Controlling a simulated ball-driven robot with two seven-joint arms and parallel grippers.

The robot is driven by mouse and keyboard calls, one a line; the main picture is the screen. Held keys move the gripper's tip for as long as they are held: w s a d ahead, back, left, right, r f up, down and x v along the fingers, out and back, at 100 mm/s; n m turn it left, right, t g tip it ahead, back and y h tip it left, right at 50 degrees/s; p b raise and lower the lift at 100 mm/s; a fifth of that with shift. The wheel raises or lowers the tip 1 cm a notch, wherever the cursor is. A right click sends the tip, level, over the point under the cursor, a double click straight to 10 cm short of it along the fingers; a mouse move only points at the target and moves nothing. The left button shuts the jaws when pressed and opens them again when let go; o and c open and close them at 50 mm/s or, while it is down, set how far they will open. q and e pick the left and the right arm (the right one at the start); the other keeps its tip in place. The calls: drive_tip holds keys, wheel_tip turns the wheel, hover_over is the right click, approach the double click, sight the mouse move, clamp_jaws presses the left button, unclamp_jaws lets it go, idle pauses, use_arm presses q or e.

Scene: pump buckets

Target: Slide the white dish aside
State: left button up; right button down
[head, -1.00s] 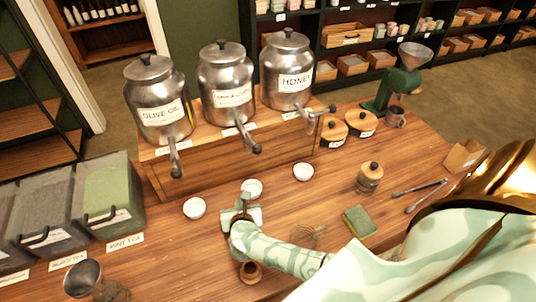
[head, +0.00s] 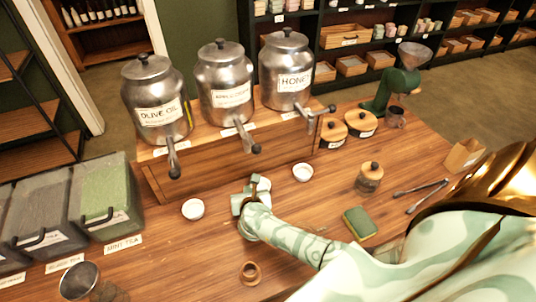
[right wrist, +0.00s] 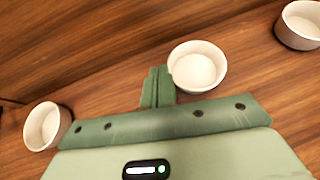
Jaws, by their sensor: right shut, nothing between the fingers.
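Three small white dishes stand on the wooden counter in front of the dispenser stand. My right gripper (head: 248,192) is shut and empty at the middle white dish (head: 264,183), which it partly hides in the head view. In the right wrist view the shut fingers (right wrist: 157,87) are right beside the left side of this middle dish (right wrist: 197,68), touching it or nearly so. The left dish (head: 193,209) and the right dish (head: 303,173) stand apart from the gripper. My left gripper is not in view.
The wooden stand (head: 230,160) with metal dispensers is close behind the dishes, its taps overhanging. A wooden ring (head: 250,272), a green sponge (head: 360,223), a lidded jar (head: 369,178) and tongs (head: 428,196) lie around my right arm. Tea bins (head: 107,195) stand at left.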

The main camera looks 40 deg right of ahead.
sight(263, 186)
drive_tip(key=shift+s+d+p, duration=0.1)
drive_tip(key=shift+s+d, duration=0.15)
drive_tip(key=shift+d, duration=0.6)
drive_tip(key=shift+s+d+p, duration=0.1)
drive_tip(key=shift+s+d, duration=0.1)
drive_tip(key=shift+d, duration=0.6)
drive_tip(key=shift+s+d+p, duration=0.1)
drive_tip(key=shift+s+d, duration=0.15)
drive_tip(key=shift+d, duration=0.6)
drive_tip(key=shift+d, duration=0.1)
